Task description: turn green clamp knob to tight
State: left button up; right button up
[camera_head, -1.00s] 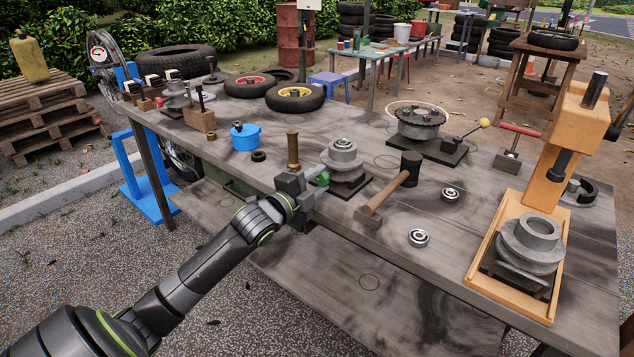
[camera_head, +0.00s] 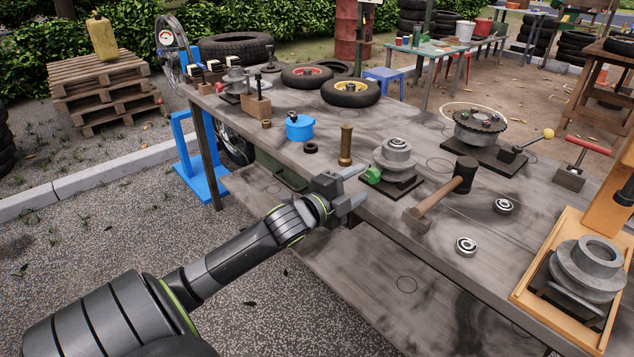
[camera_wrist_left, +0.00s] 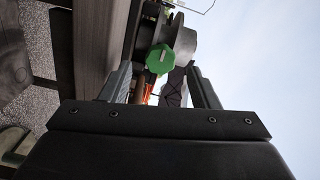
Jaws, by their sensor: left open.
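The green clamp knob (camera_head: 372,175) sits at the front left of a grey hub fixture (camera_head: 395,160) near the bench's front edge. In the left wrist view the green knob (camera_wrist_left: 160,58) lies ahead of the fingertips, between their lines, with its faceted face towards the camera. My left gripper (camera_head: 358,186) is open and empty just in front of the knob, with a small gap between them. Its two fingers also show in the left wrist view (camera_wrist_left: 162,78). I cannot read a tight mark on the knob. My right gripper is not in view.
A brass-coloured post (camera_head: 346,145) stands left of the hub fixture. A mallet (camera_head: 445,195) lies to its right, with bearings (camera_head: 466,246) beyond. A blue pot (camera_head: 299,128) stands further left.

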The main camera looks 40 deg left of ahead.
pick_arm(q)
jog(key=s+a+p, duration=0.1)
jog(key=s+p, duration=0.2)
jog(key=s, duration=1)
jog(key=shift+s+p, duration=0.25)
jog(key=shift+p, duration=0.05)
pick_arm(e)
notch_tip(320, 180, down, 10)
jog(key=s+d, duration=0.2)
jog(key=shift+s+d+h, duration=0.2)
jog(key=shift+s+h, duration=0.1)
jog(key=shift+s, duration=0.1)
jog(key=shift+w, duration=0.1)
